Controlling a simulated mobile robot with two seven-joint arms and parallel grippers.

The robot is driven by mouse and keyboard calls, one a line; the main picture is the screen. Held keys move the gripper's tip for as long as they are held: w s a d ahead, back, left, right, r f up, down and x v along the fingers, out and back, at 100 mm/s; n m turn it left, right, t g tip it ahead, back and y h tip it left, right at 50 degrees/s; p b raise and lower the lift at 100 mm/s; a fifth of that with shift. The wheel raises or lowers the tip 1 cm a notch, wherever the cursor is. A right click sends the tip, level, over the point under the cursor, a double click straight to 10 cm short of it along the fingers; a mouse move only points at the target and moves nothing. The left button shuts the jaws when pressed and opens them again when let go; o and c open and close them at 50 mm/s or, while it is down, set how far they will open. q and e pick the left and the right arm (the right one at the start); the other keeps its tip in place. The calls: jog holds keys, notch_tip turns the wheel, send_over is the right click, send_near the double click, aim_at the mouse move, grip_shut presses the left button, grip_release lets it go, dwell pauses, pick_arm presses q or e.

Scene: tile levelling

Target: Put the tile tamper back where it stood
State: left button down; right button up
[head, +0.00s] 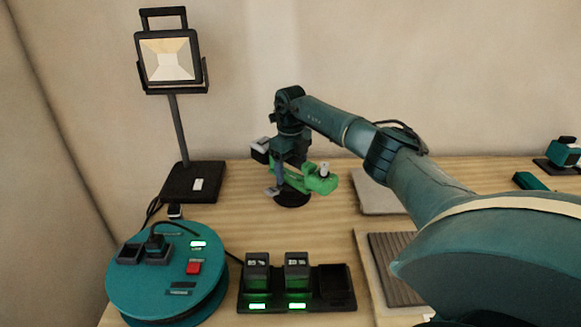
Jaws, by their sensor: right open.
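The tile tamper (319,182) is a bright green tool with a round black base. It appears to stand upright on the wooden table, in the middle of the head view near the wall. My right gripper (278,178) points down at the tamper's left side, with its fingers open beside the green body. The gripper and wrist hide part of the tamper, so I cannot tell whether they touch. My left gripper is not in view.
A work lamp (170,60) stands at the back left. A teal cable reel (140,285) and a battery charger (345,303) with two batteries are in front. A ridged grey slab (390,270) lies under my right arm. Bare wood lies left of the tamper.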

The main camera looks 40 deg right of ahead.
notch_tip(320, 180, up, 14)
jog(key=shift+f, duration=0.25)
dwell(0.3)
